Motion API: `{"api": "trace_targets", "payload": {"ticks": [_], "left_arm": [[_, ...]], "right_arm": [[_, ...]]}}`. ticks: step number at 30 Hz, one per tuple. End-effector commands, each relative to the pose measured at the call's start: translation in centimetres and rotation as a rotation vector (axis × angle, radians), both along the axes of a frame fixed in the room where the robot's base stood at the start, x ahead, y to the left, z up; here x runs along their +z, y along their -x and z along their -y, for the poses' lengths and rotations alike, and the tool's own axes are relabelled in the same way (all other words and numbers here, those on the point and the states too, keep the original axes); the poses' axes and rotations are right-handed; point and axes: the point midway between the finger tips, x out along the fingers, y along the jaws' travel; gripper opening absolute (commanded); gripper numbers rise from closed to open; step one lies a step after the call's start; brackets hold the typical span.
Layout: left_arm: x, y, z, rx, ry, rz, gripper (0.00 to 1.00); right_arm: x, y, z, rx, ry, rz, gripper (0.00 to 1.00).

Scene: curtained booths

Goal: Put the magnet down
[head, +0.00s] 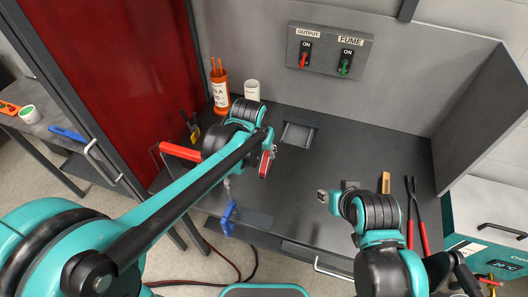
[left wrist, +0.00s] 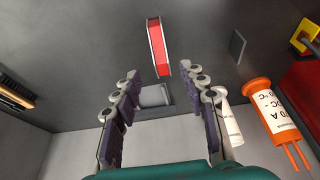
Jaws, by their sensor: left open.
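The magnet appears to be a red block with pale grey edges (left wrist: 157,47). In the left wrist view it lies just beyond the gap between my open left fingers (left wrist: 153,80), which are apart from each other with nothing between them. In the head view the red block (head: 265,165) shows on the dark worktop, right by my left gripper (head: 268,148); the arm partly hides that spot. My right gripper (head: 323,197) is over the worktop's front middle, small and partly hidden by its wrist, so its opening is unclear.
An orange holder (head: 219,95) and white cup (head: 252,90) stand at the back left. A recessed grey plate (head: 297,134) lies behind the block. A wooden piece (head: 385,182) and red-handled tool (head: 410,215) lie right. A blue clamp (head: 228,218) sits at the front edge.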

Motion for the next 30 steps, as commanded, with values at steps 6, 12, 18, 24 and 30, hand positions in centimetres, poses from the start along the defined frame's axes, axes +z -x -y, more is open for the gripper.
{"api": "trace_targets", "payload": {"ticks": [6,12,18,24,30], "left_arm": [[3.9,1.3,-0.4,0.000,0.000,0.000,0.42],[4.9,1.8,-0.6,0.000,0.000,0.000,0.42],[4.9,1.8,-0.6,0.000,0.000,0.000,0.42],[4.9,1.8,-0.6,0.000,0.000,0.000,0.42],[4.9,1.8,-0.6,0.000,0.000,0.000,0.42]], "right_arm": [[1.5,0.0,0.0,0.000,0.000,0.000,0.40],[1.8,0.0,0.0,0.000,0.000,0.000,0.40],[1.8,0.0,0.0,0.000,0.000,0.000,0.40],[1.8,0.0,0.0,0.000,0.000,0.000,0.40],[1.8,0.0,0.0,0.000,0.000,0.000,0.40]]}}
